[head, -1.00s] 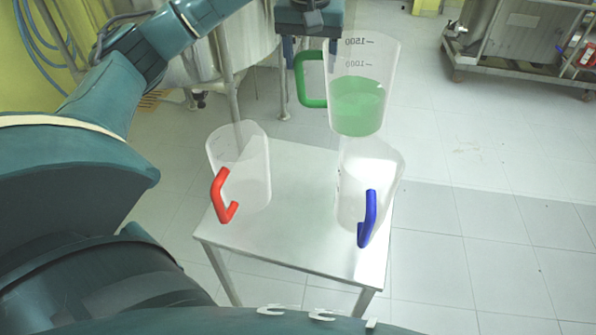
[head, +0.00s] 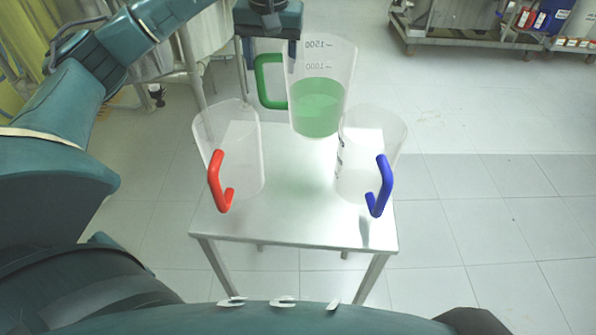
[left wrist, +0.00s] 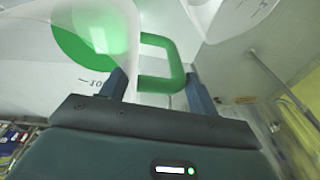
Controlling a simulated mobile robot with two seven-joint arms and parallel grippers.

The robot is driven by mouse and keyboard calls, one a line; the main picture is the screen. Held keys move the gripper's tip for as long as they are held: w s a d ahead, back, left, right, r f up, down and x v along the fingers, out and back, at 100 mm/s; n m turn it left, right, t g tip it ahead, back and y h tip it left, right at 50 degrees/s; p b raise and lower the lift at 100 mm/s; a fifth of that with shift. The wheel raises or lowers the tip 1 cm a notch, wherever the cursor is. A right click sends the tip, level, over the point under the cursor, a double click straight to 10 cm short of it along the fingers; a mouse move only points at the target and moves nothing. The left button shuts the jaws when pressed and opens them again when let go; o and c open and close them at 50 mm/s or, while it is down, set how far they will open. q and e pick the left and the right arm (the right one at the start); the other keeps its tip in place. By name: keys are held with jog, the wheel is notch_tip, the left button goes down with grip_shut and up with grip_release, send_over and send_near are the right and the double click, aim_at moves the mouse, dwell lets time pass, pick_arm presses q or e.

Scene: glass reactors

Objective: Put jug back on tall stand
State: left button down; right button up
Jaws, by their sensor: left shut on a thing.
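The clear jug with a green handle and green liquid (head: 318,108) is upright over the far middle part of the metal stand (head: 290,222). My left gripper (head: 270,48) is shut on its green handle, at the jug's left side. The left wrist view shows the handle between the two fingers of my left gripper (left wrist: 157,88), with the jug (left wrist: 95,25) beside it. Whether the jug's base touches the stand top cannot be told. My right gripper is not in view.
An empty clear jug with a red handle (head: 240,150) stands on the stand's left side. Another with a blue handle (head: 357,165) stands on its right side. The stand's front middle is bare. A metal trolley (head: 455,42) is at the back right.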

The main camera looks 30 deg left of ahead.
aim_at(263, 104)
pick_arm(q)
jog(key=shift+s+a+r+g+y+p, duration=0.15)
jog(key=shift+a+y+p, duration=0.15)
jog(key=shift+p, duration=0.3)
jog(key=shift+a+r+g+y+p, duration=0.1)
jog(key=shift+a+g+y+p, duration=0.1)
jog(key=shift+y+p, duration=0.3)
jog(key=shift+s+a+f+y+p, duration=0.3)
jog(key=shift+a+f+p, duration=0.1)
jog(key=shift+p, duration=0.35)
notch_tip(263, 104, down, 6)
jog(key=shift+f, duration=0.2)
jog(key=f, duration=0.3)
jog(key=shift+s+f, duration=0.15)
jog(key=shift+s, duration=0.1)
jog(key=shift+f, duration=0.35)
jog(key=c, duration=0.8)
grip_release()
jog(key=shift+f+m, duration=0.1)
jog(key=shift+m, duration=0.2)
jog(key=shift+o, duration=0.8)
jog(key=shift+w+d, duration=0.1)
jog(key=shift+w, duration=0.05)
jog(key=o, duration=0.4)
